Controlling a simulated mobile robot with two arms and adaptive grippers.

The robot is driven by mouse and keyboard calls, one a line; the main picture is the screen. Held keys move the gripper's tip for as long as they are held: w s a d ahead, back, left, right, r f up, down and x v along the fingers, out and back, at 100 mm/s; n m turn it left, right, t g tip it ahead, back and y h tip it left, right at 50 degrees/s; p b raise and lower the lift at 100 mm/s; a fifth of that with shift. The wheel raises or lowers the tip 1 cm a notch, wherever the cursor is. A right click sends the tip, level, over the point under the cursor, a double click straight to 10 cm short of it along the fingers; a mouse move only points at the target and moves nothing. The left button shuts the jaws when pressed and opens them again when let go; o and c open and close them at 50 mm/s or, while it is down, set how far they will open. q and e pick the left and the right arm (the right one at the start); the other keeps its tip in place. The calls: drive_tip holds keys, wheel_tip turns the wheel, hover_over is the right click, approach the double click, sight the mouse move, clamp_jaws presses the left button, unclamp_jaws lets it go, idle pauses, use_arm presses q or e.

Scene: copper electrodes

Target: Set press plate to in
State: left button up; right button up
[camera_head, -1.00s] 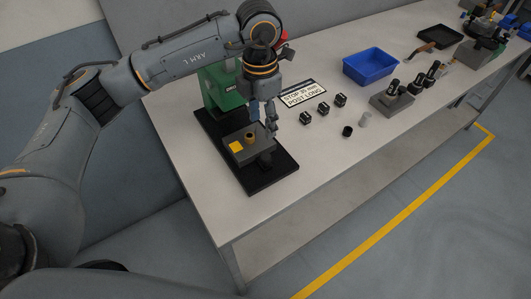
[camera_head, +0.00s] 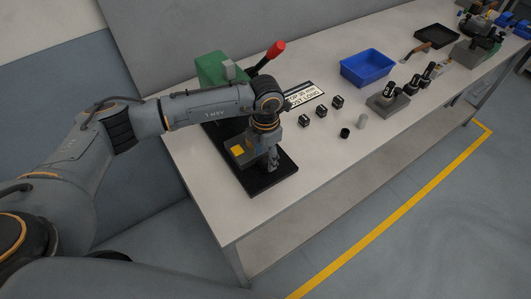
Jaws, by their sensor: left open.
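The press stands at the left end of the table, with a green body (camera_head: 209,67), a red-tipped lever (camera_head: 276,48) and a black base (camera_head: 272,183). My left arm and wrist hide the middle of the press and part of the plate. I cannot tell whether the fingers touch the plate. My right gripper is not in view.
A sign (camera_head: 306,95) lies behind several small black blocks (camera_head: 337,102). A black cup (camera_head: 345,133) and a grey cylinder (camera_head: 362,121) stand nearby. A blue bin (camera_head: 367,67) and a grey holder with black-topped tools (camera_head: 388,103) are farther right. The table's front right is clear.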

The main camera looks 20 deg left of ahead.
use_arm(q)
drive_tip(key=shift+f, duration=0.4)
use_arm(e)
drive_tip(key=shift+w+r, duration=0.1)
use_arm(q)
drive_tip(key=shift+c, duration=0.6)
clamp_jaws()
drive_tip(key=shift+w+a, duration=0.15)
drive_tip(key=shift+a, duration=0.1)
drive_tip(key=w+a+b, duration=0.1)
drive_tip(key=a+b, duration=0.1)
drive_tip(key=w+a+b, duration=0.1)
drive_tip(key=w+a, duration=0.1)
drive_tip(key=w+a+b, duration=0.2)
drive_tip(key=shift+a+f+b, duration=0.15)
drive_tip(key=shift+a+b, duration=0.05)
drive_tip(key=shift+b, duration=0.1)
drive_tip(key=shift+w+a, duration=0.2)
drive_tip(key=shift+r, duration=0.3)
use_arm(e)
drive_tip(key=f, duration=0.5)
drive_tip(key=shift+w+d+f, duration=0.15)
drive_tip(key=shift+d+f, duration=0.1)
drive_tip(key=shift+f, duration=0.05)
